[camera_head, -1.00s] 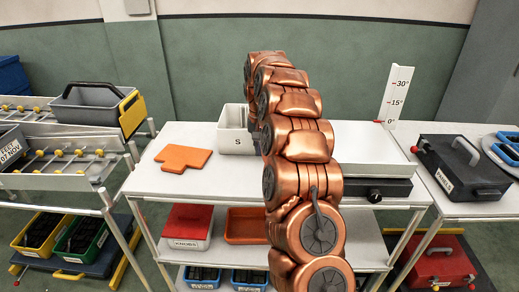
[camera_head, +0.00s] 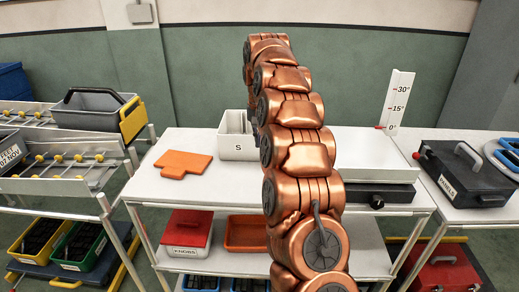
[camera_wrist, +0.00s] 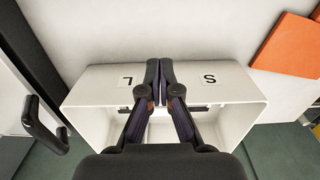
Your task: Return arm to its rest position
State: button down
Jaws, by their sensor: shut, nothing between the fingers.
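My copper arm rises through the middle of the head view, and its end is hidden behind its own links there. My gripper (camera_wrist: 159,75) shows in the wrist view, with its dark fingers together and nothing between them. Below the fingers in that view is a white two-part bin (camera_wrist: 85,115) with labels "L" and "S". The fingers appear over its middle, near the divider; I cannot tell their height above it. The bin (camera_head: 233,148) also stands on the middle table in the head view, partly hidden by my arm.
An orange T-shaped piece (camera_head: 184,164) lies left of the bin. A white box with an angle scale (camera_head: 398,100) stands right of my arm. A black case (camera_head: 465,175) is further right. A grey caddy (camera_head: 88,112) sits on the left roller rack. The table's front left is clear.

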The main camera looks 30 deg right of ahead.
notch_tip(320, 180, up, 3)
dwell(0.3)
jog(key=s+a+r+n+p, duration=0.2)
jog(key=s+a, duration=0.5)
jog(key=s, duration=0.2)
jog(key=s+a+r+n+p, duration=0.1)
jog(key=s+a+r+n, duration=0.15)
jog(key=s+a, duration=0.5)
jog(key=s+a+f+n+g+p, duration=0.1)
jog(key=s+a+f, duration=0.1)
jog(key=s, duration=1.1)
jog(key=s+a+f+n+p, duration=0.1)
jog(key=s+f, duration=0.4)
jog(key=s, duration=0.9)
jog(key=shift+s+a+g+p, duration=0.15)
jog(key=shift+a+g+p, duration=0.25)
jog(key=shift+a+p, duration=0.25)
